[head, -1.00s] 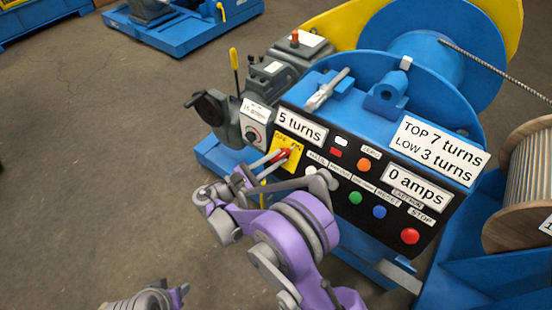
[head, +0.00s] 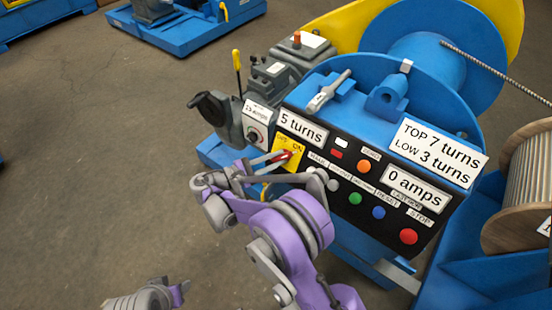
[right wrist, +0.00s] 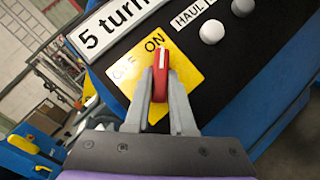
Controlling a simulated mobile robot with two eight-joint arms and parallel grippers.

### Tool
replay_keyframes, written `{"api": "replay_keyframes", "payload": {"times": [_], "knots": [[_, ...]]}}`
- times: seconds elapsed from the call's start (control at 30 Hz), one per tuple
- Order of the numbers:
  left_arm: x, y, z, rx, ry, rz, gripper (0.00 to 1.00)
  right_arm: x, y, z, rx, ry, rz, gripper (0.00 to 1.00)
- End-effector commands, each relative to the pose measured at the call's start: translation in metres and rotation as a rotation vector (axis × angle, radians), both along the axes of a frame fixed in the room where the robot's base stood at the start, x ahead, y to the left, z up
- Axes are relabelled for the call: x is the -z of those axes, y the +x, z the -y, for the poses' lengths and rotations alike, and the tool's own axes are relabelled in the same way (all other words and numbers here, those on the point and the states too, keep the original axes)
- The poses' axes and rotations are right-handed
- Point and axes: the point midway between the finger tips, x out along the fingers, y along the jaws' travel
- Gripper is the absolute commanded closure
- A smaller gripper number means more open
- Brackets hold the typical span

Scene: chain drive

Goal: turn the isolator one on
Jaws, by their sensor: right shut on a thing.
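The isolator is a yellow plate (head: 291,146) marked OFF and ON, with a red handle (right wrist: 159,78), on the black sloping panel. My right gripper (head: 277,161) is shut on the red handle. In the right wrist view, its two grey fingers (right wrist: 160,98) stand on either side of the handle.
A "5 turns" sign (head: 302,127) is just above the plate. White, green, blue and orange buttons and a red stop button (head: 408,236) are to the right.

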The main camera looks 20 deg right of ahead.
Motion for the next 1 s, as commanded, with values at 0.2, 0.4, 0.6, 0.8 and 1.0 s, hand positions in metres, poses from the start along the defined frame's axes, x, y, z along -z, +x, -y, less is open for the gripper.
{"api": "replay_keyframes", "payload": {"times": [0.2,0.4,0.6,0.8,1.0], "knots": [[0.0,0.0,0.0,0.0,0.0,0.0,0.5,0.0,0.0,0.0,0.0,0.001,0.0,0.49],[0.0,0.0,0.0,0.0,0.0,0.0,0.5,0.0,0.0,0.0,0.0,0.0,0.0,0.47],[-0.001,0.0,0.0,0.0,0.0,0.0,0.5,0.0,-0.002,-0.008,-0.001,0.0,0.0,0.47],[-0.006,-0.001,0.0,0.0,0.0,0.002,0.5,-0.001,-0.009,-0.042,-0.004,0.0,0.0,0.47],[-0.01,-0.001,0.0,0.0,0.0,0.003,0.5,-0.001,-0.019,-0.08,-0.003,0.001,0.0,0.47]]}}
